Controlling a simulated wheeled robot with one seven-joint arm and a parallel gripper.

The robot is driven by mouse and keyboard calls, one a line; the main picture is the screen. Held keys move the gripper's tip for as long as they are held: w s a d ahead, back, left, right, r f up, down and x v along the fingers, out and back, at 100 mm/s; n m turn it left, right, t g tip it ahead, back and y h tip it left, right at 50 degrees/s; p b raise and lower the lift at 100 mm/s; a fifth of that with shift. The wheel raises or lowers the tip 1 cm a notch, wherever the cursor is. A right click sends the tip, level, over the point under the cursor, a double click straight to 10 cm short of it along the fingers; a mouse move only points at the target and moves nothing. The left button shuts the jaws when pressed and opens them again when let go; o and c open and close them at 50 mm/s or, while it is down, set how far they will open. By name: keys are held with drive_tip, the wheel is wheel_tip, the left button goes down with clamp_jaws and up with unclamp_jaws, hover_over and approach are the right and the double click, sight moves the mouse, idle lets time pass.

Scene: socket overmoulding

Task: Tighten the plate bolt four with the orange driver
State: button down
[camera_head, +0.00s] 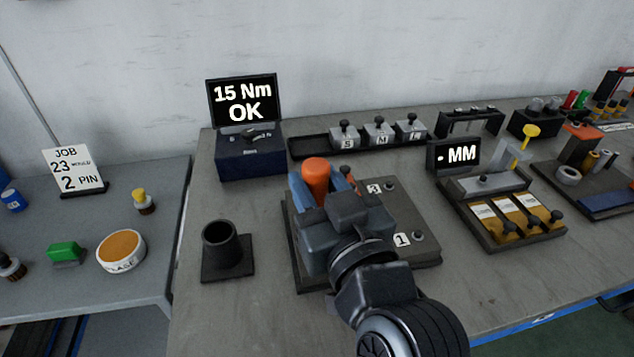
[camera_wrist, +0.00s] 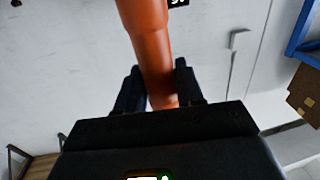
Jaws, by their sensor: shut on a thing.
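My gripper (camera_head: 325,188) is shut on the orange driver (camera_head: 316,173), over the left part of the dark bolt plate (camera_head: 432,256). The driver also shows between the fingers in the wrist view (camera_wrist: 153,50). The plate has bolts at its right side, one beside the label 3 (camera_head: 375,188) and one beside the label 1 (camera_head: 402,240). My gripper and arm hide the plate's left part, any bolt there and the driver's lower end. I cannot tell whether the driver touches a bolt.
A display (camera_head: 243,102) behind the plate reads "15 Nm OK". An empty black holder (camera_head: 227,251) stands left of the plate. A tray with blocks marked S, M and L (camera_head: 308,146) lies behind. A fixture (camera_head: 484,187) with yellow-brown parts stands to the right.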

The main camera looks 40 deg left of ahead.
sight(317, 165)
drive_tip(key=shift+f, duration=0.25)
drive_tip(key=shift+r+p, duration=2)
drive_tip(key=shift+r, duration=0.75)
